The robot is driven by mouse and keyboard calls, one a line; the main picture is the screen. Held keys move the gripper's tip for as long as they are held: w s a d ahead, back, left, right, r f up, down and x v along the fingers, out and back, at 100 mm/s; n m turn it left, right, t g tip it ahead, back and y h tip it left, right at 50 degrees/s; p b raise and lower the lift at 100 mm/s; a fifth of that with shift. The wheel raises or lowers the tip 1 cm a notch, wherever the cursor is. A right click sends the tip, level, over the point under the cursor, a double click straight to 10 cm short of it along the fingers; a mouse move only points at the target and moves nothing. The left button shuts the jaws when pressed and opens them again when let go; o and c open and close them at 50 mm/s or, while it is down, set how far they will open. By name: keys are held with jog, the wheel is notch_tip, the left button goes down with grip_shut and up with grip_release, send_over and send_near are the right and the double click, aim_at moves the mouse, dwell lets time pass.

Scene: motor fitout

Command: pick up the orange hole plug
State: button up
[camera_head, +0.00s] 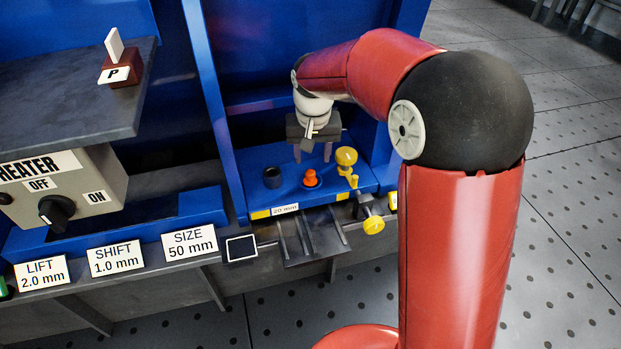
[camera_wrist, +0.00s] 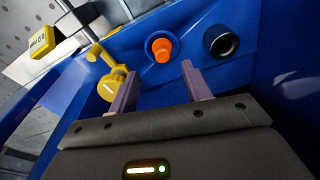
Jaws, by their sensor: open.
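The orange hole plug (camera_head: 310,178) stands on a blue panel (camera_head: 284,194), between a black ring-shaped part and a yellow knobbed part. In the wrist view the plug (camera_wrist: 161,48) lies beyond my fingertips, roughly in line with the gap between them. My gripper (camera_head: 313,158) is open and empty, behind and above the plug in the head view. In the wrist view both fingers of my gripper (camera_wrist: 158,78) show apart with nothing between them. The plug's base sits in a round seat on the panel; its lower part is hidden.
The black ring (camera_head: 272,177) is left of the plug. The yellow knobbed part (camera_head: 347,160) rises close on its right, with another yellow knob (camera_head: 373,225) at the front. Blue uprights (camera_head: 215,110) flank the bay. A heater box (camera_head: 65,188) stands left.

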aim_at(310, 172)
jog(key=f, duration=0.2)
jog(key=f+b, duration=0.1)
jog(key=f, duration=0.2)
jog(key=shift+w+a+f, duration=0.25)
jog(key=shift+w+f, duration=0.15)
jog(key=c, duration=1.1)
jog(key=shift+o, duration=0.2)
jog(key=shift+r, duration=0.1)
